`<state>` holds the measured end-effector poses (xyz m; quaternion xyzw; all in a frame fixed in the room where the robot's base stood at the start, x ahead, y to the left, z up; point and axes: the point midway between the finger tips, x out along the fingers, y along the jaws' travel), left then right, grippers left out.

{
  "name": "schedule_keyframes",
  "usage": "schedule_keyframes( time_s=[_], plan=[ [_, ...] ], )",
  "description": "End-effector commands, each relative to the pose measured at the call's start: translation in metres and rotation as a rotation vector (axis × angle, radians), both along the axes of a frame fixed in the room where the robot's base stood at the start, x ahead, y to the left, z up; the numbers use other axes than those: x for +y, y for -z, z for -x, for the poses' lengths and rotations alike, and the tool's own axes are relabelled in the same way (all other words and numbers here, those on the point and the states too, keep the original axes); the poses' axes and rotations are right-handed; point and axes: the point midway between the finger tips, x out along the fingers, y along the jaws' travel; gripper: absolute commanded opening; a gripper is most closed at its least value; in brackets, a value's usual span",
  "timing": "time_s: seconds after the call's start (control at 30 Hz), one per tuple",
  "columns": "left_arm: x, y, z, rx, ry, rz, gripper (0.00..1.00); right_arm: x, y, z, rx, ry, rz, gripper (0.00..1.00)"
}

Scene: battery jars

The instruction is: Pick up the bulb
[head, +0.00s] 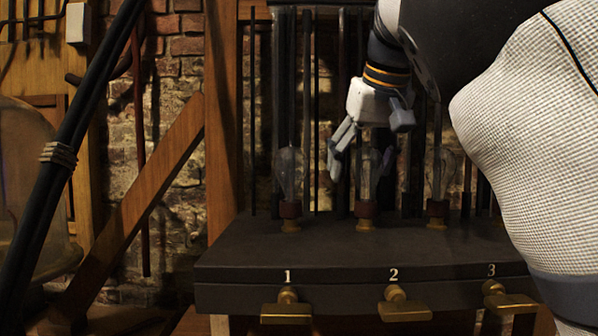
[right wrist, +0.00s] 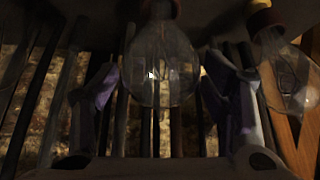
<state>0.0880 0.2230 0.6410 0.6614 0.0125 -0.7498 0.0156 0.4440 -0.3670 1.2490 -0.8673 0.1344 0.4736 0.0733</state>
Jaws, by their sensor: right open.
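Three clear glass bulbs stand upright in dark red and brass sockets on a dark box (head: 330,250): the left bulb (head: 290,172), the middle bulb (head: 367,180) and the right bulb (head: 440,172). My right gripper (head: 362,160) reaches down at the middle bulb and is open. In the right wrist view, which looks upside down, the middle bulb (right wrist: 162,65) sits between the spread fingers of the gripper (right wrist: 165,95). The fingers seem a little apart from the glass. Another bulb (right wrist: 288,75) shows at the upper right there. My left gripper is out of view.
The box front carries numbers 1, 2 and 3 above brass knobs (head: 286,308). Dark vertical rods (head: 308,100) stand close behind the bulbs. A wooden post (head: 222,120) and a brick wall (head: 182,190) are at the left, with a large glass jar (head: 30,190).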

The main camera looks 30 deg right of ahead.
Motion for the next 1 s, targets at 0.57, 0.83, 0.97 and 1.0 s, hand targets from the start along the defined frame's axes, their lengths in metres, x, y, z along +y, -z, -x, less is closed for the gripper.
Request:
schedule_keyframes(
  time_s=[0.57, 0.83, 0.97, 1.0],
  plan=[
    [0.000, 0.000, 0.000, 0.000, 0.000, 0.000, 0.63, 0.000, 0.000, 0.000, 0.001, 0.001, -0.001, 0.22],
    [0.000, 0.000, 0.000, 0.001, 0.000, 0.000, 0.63, 0.000, -0.017, -0.001, -0.001, -0.004, -0.001, 0.22],
    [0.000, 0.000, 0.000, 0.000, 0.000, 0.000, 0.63, 0.000, -0.044, 0.010, -0.005, -0.002, 0.000, 0.22],
    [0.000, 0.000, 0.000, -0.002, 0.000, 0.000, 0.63, 0.000, -0.055, 0.019, -0.008, -0.001, -0.001, 0.22]
  ],
)
